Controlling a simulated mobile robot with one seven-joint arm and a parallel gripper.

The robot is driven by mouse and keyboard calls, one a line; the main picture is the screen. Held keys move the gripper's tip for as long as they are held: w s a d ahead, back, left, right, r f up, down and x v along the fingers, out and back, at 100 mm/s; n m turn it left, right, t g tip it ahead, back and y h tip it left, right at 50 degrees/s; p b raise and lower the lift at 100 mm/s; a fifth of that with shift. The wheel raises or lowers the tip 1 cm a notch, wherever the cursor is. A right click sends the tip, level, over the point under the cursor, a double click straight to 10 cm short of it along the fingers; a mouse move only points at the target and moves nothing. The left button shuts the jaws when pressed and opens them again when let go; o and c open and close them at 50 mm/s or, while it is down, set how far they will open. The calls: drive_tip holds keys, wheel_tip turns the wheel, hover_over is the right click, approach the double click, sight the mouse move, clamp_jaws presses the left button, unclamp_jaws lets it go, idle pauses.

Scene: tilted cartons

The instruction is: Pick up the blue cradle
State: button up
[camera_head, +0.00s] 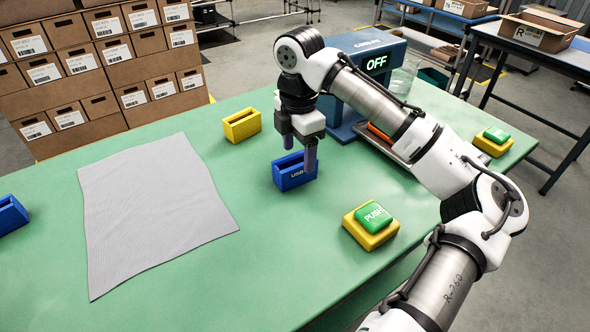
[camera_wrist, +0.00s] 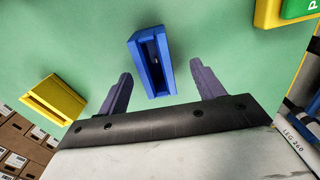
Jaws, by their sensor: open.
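A blue cradle (camera_head: 291,176) with a slot in its top and white lettering on its front stands upright on the green table. My gripper (camera_head: 299,158) is directly over it, pointing down, with its fingertips close around the cradle's height. In the wrist view the cradle (camera_wrist: 152,62) shows between and a little beyond the two open fingers (camera_wrist: 160,82), with gaps on both sides. I cannot tell whether a finger touches it. A second blue cradle (camera_head: 10,215) stands at the table's left edge, partly cut off.
A yellow cradle (camera_head: 241,125) stands behind left of my gripper. A green PUSH button on a yellow base (camera_head: 371,234) sits front right, another (camera_head: 493,142) far right. A blue machine marked OFF (camera_head: 345,110) stands behind. A grey cloth (camera_head: 155,215) lies left. The table (camera_head: 262,235) is clear in front.

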sight(295, 169)
drive_tip(key=shift+w+a+f+p, duration=0.1)
drive_tip(key=shift+a+f+p, duration=0.1)
drive_tip(key=shift+f, duration=1.3)
drive_tip(key=shift+w+a+f+p, duration=0.1)
drive_tip(key=shift+a+f+p, duration=0.1)
drive_tip(key=shift+f, duration=1.3)
drive_tip(key=c, duration=1.1)
